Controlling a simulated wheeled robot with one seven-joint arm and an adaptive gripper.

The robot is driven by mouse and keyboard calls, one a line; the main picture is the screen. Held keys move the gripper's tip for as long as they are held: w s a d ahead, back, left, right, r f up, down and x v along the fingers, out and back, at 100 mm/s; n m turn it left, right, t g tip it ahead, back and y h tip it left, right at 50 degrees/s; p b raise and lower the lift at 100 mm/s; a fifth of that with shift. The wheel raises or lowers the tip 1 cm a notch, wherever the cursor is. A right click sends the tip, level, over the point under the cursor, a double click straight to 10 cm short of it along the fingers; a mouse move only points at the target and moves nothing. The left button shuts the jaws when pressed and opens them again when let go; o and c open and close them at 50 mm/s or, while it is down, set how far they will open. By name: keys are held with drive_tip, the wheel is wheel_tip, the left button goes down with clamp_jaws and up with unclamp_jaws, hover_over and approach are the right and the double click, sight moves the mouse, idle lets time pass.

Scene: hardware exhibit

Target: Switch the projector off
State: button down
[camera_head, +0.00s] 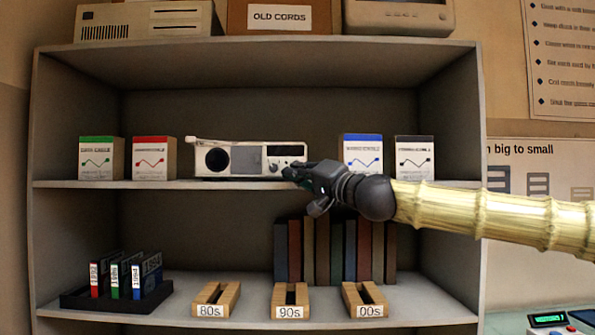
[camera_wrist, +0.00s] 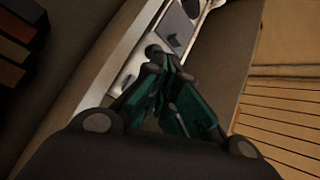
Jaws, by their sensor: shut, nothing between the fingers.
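A white projector-like device (camera_head: 244,158) stands on the upper shelf in the head view, with a round dark lens at its left and a grey panel in the middle. Its white body (camera_wrist: 180,22) also shows in the wrist view, tilted. My gripper (camera_head: 290,172) is shut and empty at the device's lower right front corner. In the wrist view my gripper's closed dark fingertips (camera_wrist: 155,55) overlap the device's front. I cannot tell whether they touch it. The fingers hide part of that corner, and no switch is clearly visible.
On the same shelf, green-topped (camera_head: 98,158) and red-topped (camera_head: 150,158) boxes stand left of the device, and blue-topped (camera_head: 361,153) and black-topped (camera_head: 414,157) boxes stand right. Below are books (camera_head: 308,250), wooden holders (camera_head: 290,300) and a binder tray (camera_head: 75,300). The shelf board (camera_head: 250,185) lies under the device.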

drive_tip(key=shift+s+b, duration=0.35)
drive_tip(key=shift+s, duration=1.55)
